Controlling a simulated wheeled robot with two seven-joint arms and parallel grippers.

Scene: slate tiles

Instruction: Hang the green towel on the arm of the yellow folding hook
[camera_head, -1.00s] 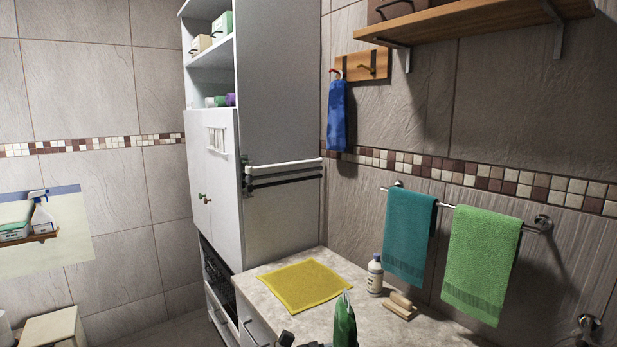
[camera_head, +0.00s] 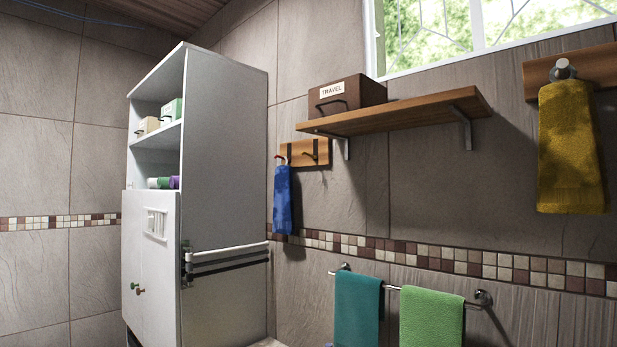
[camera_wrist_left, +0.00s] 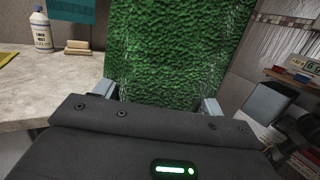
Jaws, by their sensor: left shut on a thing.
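A dark green towel (camera_wrist_left: 175,45) fills the upper middle of the left wrist view. My left gripper (camera_wrist_left: 157,97) is shut on it, with a finger at each side of the cloth. Neither this towel nor my grippers show in the head view now. In the head view, a small wooden hook board (camera_head: 318,152) is on the wall right of the cabinet. A blue towel (camera_head: 283,200) hangs from its red hook (camera_head: 281,159). A small hook (camera_head: 309,155) beside it is too small and dark for me to tell whether it is the yellow folding hook.
A wooden shelf (camera_head: 400,117) with a brown box (camera_head: 346,95) juts out near the board. A tall white cabinet (camera_head: 225,180) has side rails (camera_head: 228,252). Teal (camera_head: 357,310) and light green (camera_head: 430,318) towels hang below; a yellow towel (camera_head: 571,150) hangs right. A counter (camera_wrist_left: 50,95) holds a bottle (camera_wrist_left: 41,32).

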